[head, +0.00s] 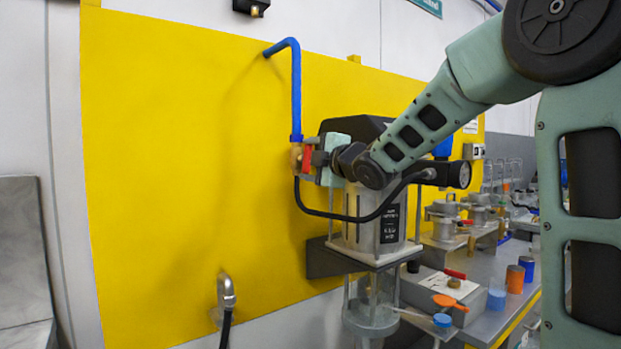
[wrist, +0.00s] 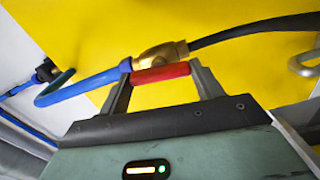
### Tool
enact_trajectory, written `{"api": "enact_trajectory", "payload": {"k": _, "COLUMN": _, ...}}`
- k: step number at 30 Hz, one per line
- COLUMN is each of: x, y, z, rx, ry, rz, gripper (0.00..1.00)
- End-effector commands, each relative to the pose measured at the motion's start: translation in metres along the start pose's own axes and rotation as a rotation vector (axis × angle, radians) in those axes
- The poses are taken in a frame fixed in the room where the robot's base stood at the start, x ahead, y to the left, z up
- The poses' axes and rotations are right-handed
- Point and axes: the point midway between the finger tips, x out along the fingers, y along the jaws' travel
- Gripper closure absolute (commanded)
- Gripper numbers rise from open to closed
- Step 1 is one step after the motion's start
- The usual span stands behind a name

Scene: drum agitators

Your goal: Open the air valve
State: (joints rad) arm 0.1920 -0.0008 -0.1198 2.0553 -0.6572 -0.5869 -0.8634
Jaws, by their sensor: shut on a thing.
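The air valve is a brass body (wrist: 160,55) with a red lever handle (wrist: 160,73), set between a blue pipe and a black hose. In the head view the red handle (head: 307,159) shows at the lower end of the blue pipe (head: 296,95), in front of the yellow wall panel. My gripper (wrist: 161,78) is shut on the red handle, with one grey finger at each end of it. In the head view my gripper (head: 316,158) reaches the valve from the right, and its body hides part of the area behind.
A grey motor unit with a black-labelled cylinder (head: 390,220) stands just right of and below the valve. The black hose (head: 340,216) loops below my gripper. A bench (head: 490,325) with cups and tools is at right. The yellow panel (head: 180,180) left of the valve is mostly clear.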

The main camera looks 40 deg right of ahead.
Motion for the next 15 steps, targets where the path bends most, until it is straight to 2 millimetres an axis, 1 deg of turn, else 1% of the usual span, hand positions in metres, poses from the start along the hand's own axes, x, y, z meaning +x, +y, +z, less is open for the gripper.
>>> {"api": "enact_trajectory", "payload": {"k": 1, "x": 0.0, "y": -0.0053, "z": 0.0008, "rx": -0.027, "ry": 0.0, "rz": 0.0, "gripper": 0.57}}
{"api": "enact_trajectory", "payload": {"k": 9, "x": 0.0001, "y": -0.0029, "z": 0.0001, "rx": -0.127, "ry": 0.001, "rz": -0.001, "gripper": 0.57}}
{"api": "enact_trajectory", "payload": {"k": 15, "x": 0.0002, "y": -0.0021, "z": 0.0, "rx": -0.151, "ry": 0.0, "rz": -0.003, "gripper": 0.57}}
